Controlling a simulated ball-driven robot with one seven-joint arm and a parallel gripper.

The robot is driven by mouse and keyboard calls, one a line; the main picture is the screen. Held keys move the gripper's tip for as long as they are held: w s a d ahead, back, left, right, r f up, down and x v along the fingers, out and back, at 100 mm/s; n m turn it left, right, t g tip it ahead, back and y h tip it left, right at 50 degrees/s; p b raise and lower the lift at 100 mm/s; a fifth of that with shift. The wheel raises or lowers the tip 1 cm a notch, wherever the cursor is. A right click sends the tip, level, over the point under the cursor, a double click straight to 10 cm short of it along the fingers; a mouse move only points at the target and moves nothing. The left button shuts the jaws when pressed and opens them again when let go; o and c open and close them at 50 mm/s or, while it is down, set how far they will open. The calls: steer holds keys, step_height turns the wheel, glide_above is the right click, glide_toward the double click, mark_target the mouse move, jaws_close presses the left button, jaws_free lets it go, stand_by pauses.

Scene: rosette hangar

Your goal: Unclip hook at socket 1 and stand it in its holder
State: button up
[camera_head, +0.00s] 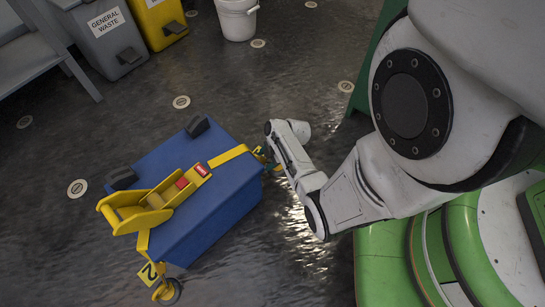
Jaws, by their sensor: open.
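A blue case (205,200) lies on the wet-looking dark floor. A yellow strap (228,155) with a yellow ratchet (135,209) and red labels runs over it. At the near left end, a yellow tag marked 2 (149,274) hangs by a dark hook (168,292) at floor level. At the far right end, another small yellow tag (260,154) sits close to the case; its number is too small to read surely. My arm reaches down from the right, its wrist just right of that tag. The jaws are hidden behind the wrist. I cannot make out the hook there or its holder.
Several round floor sockets (181,102) are spread over the floor. A grey general waste bin (98,38), a yellow bin (158,20) and a white bucket (237,18) stand at the back. A grey bench (30,58) is at the far left. The floor between is clear.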

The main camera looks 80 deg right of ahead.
steer(key=shift+b+x, duration=0.55)
steer(key=shift+x, duration=0.8)
